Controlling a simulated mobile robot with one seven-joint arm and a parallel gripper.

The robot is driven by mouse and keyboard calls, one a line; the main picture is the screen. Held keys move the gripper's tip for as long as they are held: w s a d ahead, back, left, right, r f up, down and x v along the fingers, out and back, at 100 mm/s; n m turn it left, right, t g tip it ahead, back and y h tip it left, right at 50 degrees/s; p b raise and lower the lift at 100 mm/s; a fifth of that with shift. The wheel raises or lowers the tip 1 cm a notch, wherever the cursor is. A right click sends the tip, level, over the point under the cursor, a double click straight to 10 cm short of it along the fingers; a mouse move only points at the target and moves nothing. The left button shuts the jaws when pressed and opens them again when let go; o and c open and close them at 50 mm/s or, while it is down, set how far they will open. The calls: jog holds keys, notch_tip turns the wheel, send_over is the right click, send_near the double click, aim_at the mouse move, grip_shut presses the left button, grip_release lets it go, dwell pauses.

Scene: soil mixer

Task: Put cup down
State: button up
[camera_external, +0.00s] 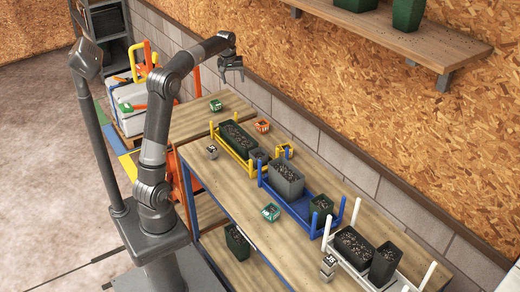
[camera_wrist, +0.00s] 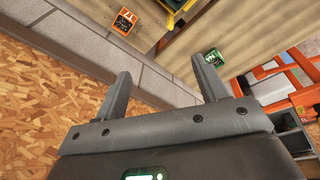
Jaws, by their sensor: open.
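My gripper (camera_external: 232,80) is raised high over the far-left end of the table, near the wall. Its fingers are apart with nothing between them, and the wrist view shows the empty gap (camera_wrist: 162,66). Which container is the task's cup cannot be told. A small dark cup (camera_external: 260,156) stands by the long dark planter (camera_external: 237,141) at the yellow rack. A grey soil-filled container (camera_external: 286,181) and a green cup (camera_external: 321,205) stand at the blue rack. Two dark containers (camera_external: 354,246) (camera_external: 384,264) stand in the white rack. All are well away from my gripper.
Small marked cubes lie on the table (camera_external: 185,127): an orange one (camera_external: 262,126), a green one (camera_external: 215,105) and several others. The block wall (camera_external: 310,137) runs along the table's back. A wooden shelf (camera_external: 400,38) with green pots hangs at upper right.

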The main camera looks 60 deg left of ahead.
jog(key=s+d+r+m+t, duration=0.15)
jog(key=s+d+m, duration=0.45)
jog(key=s+d, duration=0.95)
jog(key=s+d+f+m+t, duration=0.1)
jog(key=s+d+f+m, duration=0.1)
jog(key=s+d+f, duration=0.3)
jog(key=s+d+f+m+t, duration=0.1)
jog(key=s+d+f+m, duration=0.2)
jog(key=s, duration=0.6)
jog(key=d+f, duration=0.2)
jog(key=d, duration=0.1)
jog(key=shift+s+h, duration=0.25)
jog(key=shift+h, duration=0.15)
jog(key=shift+o, duration=0.5)
jog(key=shift+r, duration=0.1)
